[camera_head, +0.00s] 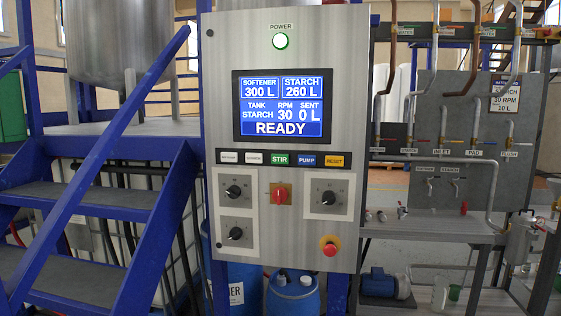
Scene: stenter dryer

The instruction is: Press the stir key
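The stir key (280,159) is a green key with white lettering "STIR", in the middle of a row of keys below the screen on a grey control panel (220,100). The blue screen (282,107) reads softener 300 L, starch 260 L, tank starch, RPM 30, sent 0 L, and READY. A blue pump key (307,160) is to the right of the stir key, then a yellow reset key (334,161). Two pale keys are to its left. My gripper is not in view.
A red and yellow switch (279,194), black dials (235,191) and a red emergency button (330,248) sit below the keys. Blue stairs (100,170) rise at left. Pipes and valves (445,150) stand at right.

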